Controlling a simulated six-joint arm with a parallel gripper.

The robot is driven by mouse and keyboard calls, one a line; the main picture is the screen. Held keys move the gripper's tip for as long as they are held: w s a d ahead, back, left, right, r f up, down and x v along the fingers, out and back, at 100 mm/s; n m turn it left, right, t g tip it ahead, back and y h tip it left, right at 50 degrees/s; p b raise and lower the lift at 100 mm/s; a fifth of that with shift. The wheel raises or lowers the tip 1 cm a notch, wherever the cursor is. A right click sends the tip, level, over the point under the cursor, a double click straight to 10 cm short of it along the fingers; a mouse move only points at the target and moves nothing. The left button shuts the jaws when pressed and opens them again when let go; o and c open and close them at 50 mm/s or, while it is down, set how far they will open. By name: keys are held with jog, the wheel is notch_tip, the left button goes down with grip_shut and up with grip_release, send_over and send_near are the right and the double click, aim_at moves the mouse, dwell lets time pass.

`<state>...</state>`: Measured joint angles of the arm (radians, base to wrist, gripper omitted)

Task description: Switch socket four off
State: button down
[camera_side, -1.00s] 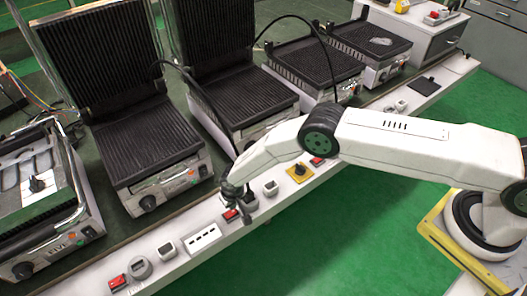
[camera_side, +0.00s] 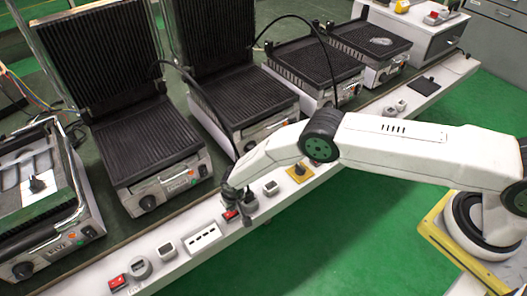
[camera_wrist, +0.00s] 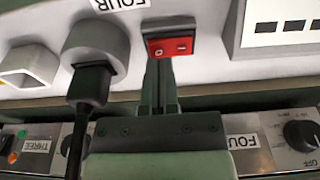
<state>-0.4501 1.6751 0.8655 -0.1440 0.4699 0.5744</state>
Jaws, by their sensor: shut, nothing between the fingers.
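A red rocker switch (camera_wrist: 170,46) in a grey frame is set in the white panel in the wrist view, with a "O" mark on its left and a dash on its right. It also shows in the side view (camera_side: 230,215). A label reading "FOUR" upside down (camera_wrist: 120,3) sits just left of it. My gripper (camera_wrist: 162,66) is shut and empty, its fingertips just below the switch's left half in the wrist view. I cannot tell whether they touch or which side is pressed. The round socket (camera_wrist: 97,42) left of the switch holds a black plug.
A white block with dark slots (camera_wrist: 283,27) is right of the switch in the wrist view. The black cable runs close to my gripper's left. Contact grills (camera_side: 155,140) stand behind the panel in the side view. Another red switch (camera_side: 117,282) is farther left along the panel.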

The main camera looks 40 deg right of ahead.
jog(key=shift+f, duration=0.5)
dwell(0.4)
jog(key=shift+r, duration=3.5)
jog(key=shift+r, duration=0.1)
jog(key=shift+w+d+r, duration=0.1)
jog(key=shift+d+r, duration=0.05)
jog(key=shift+r, duration=0.1)
jog(key=s+d+r, duration=0.2)
jog(key=d+r, duration=0.4)
jog(key=r, duration=0.4)
jog(key=s+d+r, duration=0.1)
jog(key=d+r, duration=0.5)
jog(key=r, duration=0.4)
jog(key=s+d+r, duration=0.5)
jog(key=s, duration=0.4)
jog(key=s+d+r, duration=0.5)
jog(key=s+r, duration=0.1)
jog(key=s, duration=0.4)
jog(key=shift+s+d+t, duration=0.2)
jog(key=shift+d+t, duration=0.2)
